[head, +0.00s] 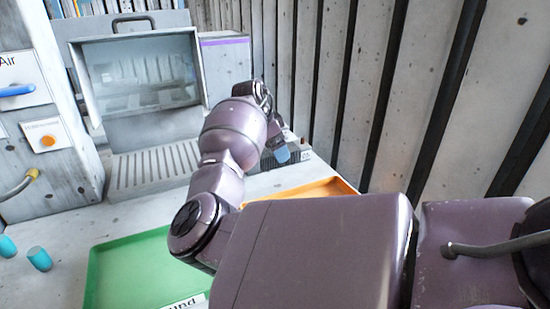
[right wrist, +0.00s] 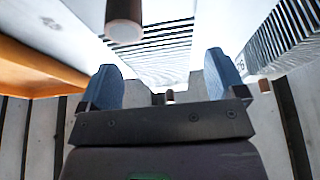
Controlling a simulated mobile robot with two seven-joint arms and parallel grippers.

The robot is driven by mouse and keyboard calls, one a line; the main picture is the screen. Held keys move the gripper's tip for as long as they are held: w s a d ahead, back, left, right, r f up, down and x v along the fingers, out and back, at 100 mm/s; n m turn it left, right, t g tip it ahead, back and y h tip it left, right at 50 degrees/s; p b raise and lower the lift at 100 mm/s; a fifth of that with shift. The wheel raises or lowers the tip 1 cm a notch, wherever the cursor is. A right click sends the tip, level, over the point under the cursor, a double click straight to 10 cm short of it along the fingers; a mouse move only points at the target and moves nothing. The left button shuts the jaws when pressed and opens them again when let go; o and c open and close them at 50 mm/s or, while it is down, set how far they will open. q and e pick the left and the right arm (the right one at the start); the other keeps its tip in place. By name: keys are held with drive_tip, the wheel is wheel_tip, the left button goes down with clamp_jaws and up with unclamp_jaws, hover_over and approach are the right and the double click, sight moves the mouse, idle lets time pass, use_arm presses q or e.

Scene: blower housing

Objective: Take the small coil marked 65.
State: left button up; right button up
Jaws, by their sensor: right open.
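My right gripper (right wrist: 163,78) is open, with its two blue fingers apart and nothing gripped between them. In the head view the right gripper (head: 283,148) is above the bench near the wall, beyond the orange tray. A finned block (right wrist: 285,38) with a pale end plate stands to the right of the fingers in the right wrist view. Its plate bears a small turned marking that I cannot read surely as 65. Another pale finned block (right wrist: 155,45) lies ahead between the fingers. A dark finned piece (head: 298,156) shows partly behind the gripper in the head view. My left gripper is not in view.
An orange tray (head: 338,186) and a green tray (head: 130,262) lie on the bench, partly hidden by my arm. A grey cabinet with a clear window (head: 140,75) stands behind. Cyan cylinders (head: 39,259) lie at left. A brown round post (right wrist: 124,20) is close to the fingers.

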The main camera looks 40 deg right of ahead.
drive_tip(key=shift+x, duration=1.1)
drive_tip(key=shift+r, duration=0.1)
drive_tip(key=shift+c, duration=0.6)
drive_tip(key=c, duration=1.1)
drive_tip(key=shift+c, duration=0.2)
drive_tip(key=shift+r, duration=0.1)
wheel_tip(320, 180, up, 20)
drive_tip(key=p, duration=0.3)
